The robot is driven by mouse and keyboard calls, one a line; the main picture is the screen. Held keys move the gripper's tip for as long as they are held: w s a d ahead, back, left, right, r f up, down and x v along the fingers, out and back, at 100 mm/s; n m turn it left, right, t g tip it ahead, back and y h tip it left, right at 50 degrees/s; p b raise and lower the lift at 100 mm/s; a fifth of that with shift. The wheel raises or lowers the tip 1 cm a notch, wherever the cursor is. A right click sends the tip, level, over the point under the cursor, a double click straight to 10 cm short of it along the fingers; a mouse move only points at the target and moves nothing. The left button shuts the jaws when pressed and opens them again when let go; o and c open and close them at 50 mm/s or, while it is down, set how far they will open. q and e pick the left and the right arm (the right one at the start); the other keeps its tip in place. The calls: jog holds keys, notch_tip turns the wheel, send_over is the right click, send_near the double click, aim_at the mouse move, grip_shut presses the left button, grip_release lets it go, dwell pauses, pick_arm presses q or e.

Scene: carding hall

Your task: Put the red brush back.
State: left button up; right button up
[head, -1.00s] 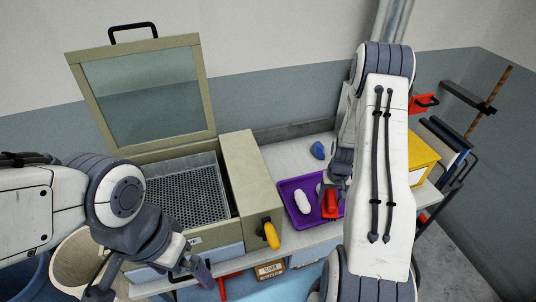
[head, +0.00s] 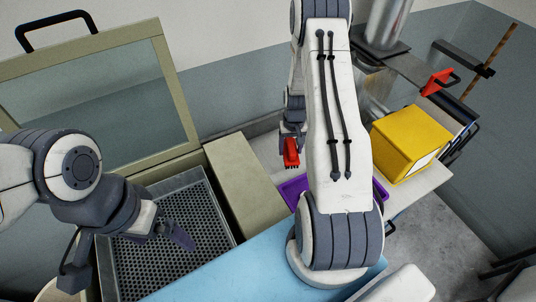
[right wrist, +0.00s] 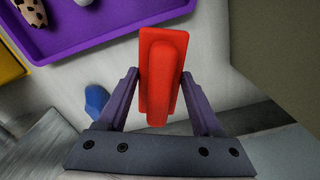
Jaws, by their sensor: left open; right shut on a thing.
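The red brush (head: 291,152) is held in my right gripper (head: 290,140), beside my white forearm in the head view. In the right wrist view the red brush (right wrist: 163,70) sits between the two fingers, its block pointing away from the palm. It is above the pale bench surface, clear of the purple tray (right wrist: 75,45). In the head view the tray (head: 292,192) is mostly hidden behind my right arm. My left gripper (head: 170,238) is open and empty above the perforated tray of the lidded box.
The box with its raised glass lid (head: 100,90) stands at left. A yellow box (head: 408,142) is right of my right arm. A red thing with a black handle (head: 436,82) is near a wall bracket (head: 462,57). A blue lump (right wrist: 95,100) lies on the bench.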

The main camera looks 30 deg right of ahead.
jog(key=w+a+f+b, duration=0.1)
jog(key=w+f, duration=0.1)
jog(key=w+a+f+b, duration=0.1)
jog(key=w, duration=0.2)
jog(key=w+a+f+b, duration=0.1)
jog(key=w+f+b, duration=0.1)
jog(key=w, duration=0.1)
jog(key=shift+f, duration=0.3)
pick_arm(q)
notch_tip(320, 180, down, 8)
jog(key=b, duration=0.2)
jog(key=shift+r, duration=0.25)
pick_arm(e)
jog(key=shift+f, duration=1.9)
jog(key=shift+f+b, duration=0.15)
jog(key=shift+b, duration=0.15)
jog(key=o, duration=1.3)
pick_arm(q)
jog(key=shift+f, duration=0.15)
notch_tip(320, 180, up, 8)
jog(key=p, duration=0.7)
jog(key=shift+f+p, duration=0.15)
jog(key=shift+p, duration=0.15)
pick_arm(e)
notch_tip(320, 180, up, 12)
jog(key=shift+r, duration=0.15)
